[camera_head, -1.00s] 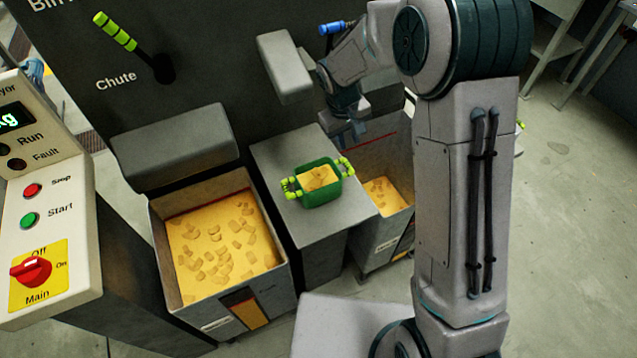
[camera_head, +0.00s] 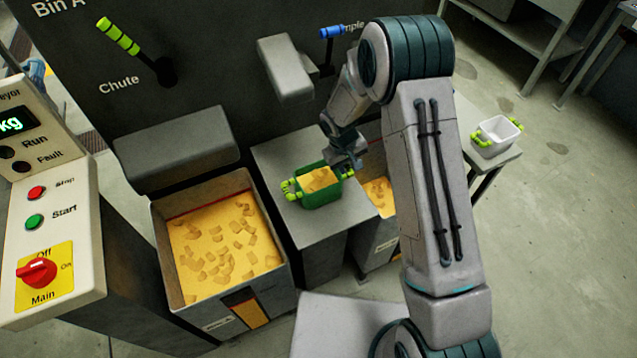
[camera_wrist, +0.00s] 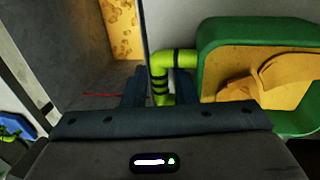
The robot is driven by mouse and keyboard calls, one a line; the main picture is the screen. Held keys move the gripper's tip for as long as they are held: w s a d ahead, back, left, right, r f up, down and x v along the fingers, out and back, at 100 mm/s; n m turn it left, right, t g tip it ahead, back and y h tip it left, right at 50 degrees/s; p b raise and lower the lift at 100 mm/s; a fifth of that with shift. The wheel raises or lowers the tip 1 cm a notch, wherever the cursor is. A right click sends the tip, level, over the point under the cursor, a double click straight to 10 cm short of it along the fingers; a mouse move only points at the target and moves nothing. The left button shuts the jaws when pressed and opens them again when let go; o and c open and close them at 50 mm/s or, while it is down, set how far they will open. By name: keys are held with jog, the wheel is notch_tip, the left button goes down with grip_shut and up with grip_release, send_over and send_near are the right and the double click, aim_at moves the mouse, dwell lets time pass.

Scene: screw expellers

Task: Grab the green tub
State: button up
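The green tub (camera_head: 322,196) stands upright on a grey stand (camera_head: 352,213) between two bins, holding yellow-orange flakes. It has a light-green handle on each side. My gripper (camera_head: 347,165) is at the tub's right handle. In the wrist view, my gripper (camera_wrist: 159,88) has its two fingers apart, with the light-green handle (camera_wrist: 159,72) between them. Narrow gaps seem to show beside the handle, so the fingers look open around it. The green tub (camera_wrist: 211,50) fills the right of that view, partly hidden by my gripper's body.
A bin of yellow pieces (camera_head: 161,240) stands left of the stand. Another bin (camera_head: 383,252) stands right, partly behind my arm. A white tub with green handles (camera_head: 497,139) sits on a table at right. A grey chute block (camera_head: 285,68) and blue-handled lever (camera_head: 333,32) are above.

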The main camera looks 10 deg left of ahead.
jog(key=shift+w+d+f, duration=0.1)
jog(key=shift+f, duration=0.5)
jog(key=shift+w+d+f, duration=0.1)
jog(key=shift+f, duration=0.5)
grip_shut()
jog(key=shift+r, duration=0.2)
